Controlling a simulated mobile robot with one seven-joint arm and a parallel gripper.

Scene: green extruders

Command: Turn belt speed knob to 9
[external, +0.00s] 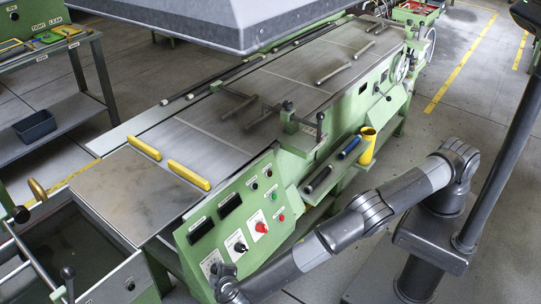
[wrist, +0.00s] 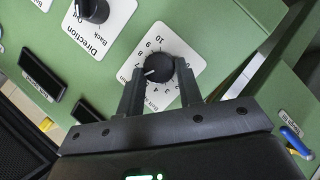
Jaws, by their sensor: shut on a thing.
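The belt speed knob (wrist: 158,69) is black and round, with a white pointer line, on a white dial plate (wrist: 178,41) with printed numbers. Its pointer faces left and slightly down in the wrist view; the 10 is printed above the knob. I cannot clearly read the number at the pointer. My gripper (wrist: 160,80) is shut on the knob, with one finger on each side. In the external view my gripper (external: 228,290) is at the lower end of the green control panel (external: 212,230).
The black direction knob (wrist: 95,10) is close by, up and left in the wrist view. A red switch (external: 261,227) sits farther up the panel. A yellow cup (external: 367,143) and tools lie on the side shelf. The conveyor (external: 240,110) stretches behind the panel.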

